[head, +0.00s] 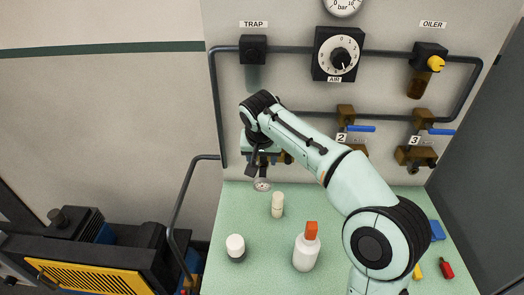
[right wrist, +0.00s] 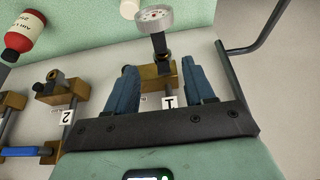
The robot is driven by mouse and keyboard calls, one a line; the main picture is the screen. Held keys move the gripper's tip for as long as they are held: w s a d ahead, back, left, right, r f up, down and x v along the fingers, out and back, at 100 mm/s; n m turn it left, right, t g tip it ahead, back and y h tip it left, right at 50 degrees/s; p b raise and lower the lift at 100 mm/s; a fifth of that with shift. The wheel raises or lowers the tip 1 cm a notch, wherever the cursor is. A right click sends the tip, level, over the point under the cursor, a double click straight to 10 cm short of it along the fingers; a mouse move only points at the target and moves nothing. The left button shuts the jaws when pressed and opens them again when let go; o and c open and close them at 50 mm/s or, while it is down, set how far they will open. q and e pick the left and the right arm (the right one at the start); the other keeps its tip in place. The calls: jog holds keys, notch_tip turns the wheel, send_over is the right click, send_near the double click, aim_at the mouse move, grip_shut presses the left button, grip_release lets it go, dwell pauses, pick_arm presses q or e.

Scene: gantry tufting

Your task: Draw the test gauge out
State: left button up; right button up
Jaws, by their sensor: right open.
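The test gauge (head: 262,185) is a small round dial below my right gripper in the head view. In the right wrist view the gauge (right wrist: 153,20) shows its white face and a dark stem that runs to a brass block beside tag 1 (right wrist: 169,102). My right gripper (right wrist: 161,63) is open, its two blue fingers apart on either side of the brass block and short of the dial. In the head view my right gripper (head: 260,163) hangs in front of the panel, and my arm hides most of outlet 1. My left gripper is not in view.
A green bench (head: 335,205) holds a cream cylinder (head: 277,204), a white-topped jar (head: 235,247) and an orange-capped bottle (head: 306,252). Brass valves with blue handles (head: 361,128) stand right of my arm. A dark pipe (head: 185,200) and yellow-grilled machine (head: 85,277) are at left.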

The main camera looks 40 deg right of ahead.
aim_at(263, 172)
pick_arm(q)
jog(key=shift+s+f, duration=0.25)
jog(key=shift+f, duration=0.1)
pick_arm(e)
jog(key=x, duration=1)
jog(key=shift+d+f, duration=0.15)
jog(key=shift+f, duration=0.15)
grip_shut()
pick_arm(q)
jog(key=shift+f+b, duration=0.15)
jog(key=shift+b, duration=0.15)
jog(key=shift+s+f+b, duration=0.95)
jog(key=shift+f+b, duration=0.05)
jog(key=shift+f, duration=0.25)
pick_arm(e)
jog(key=shift+s+a, duration=1.1)
jog(key=shift+s, duration=0.2)
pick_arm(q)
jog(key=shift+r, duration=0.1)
pick_arm(e)
jog(key=shift+r, duration=0.15)
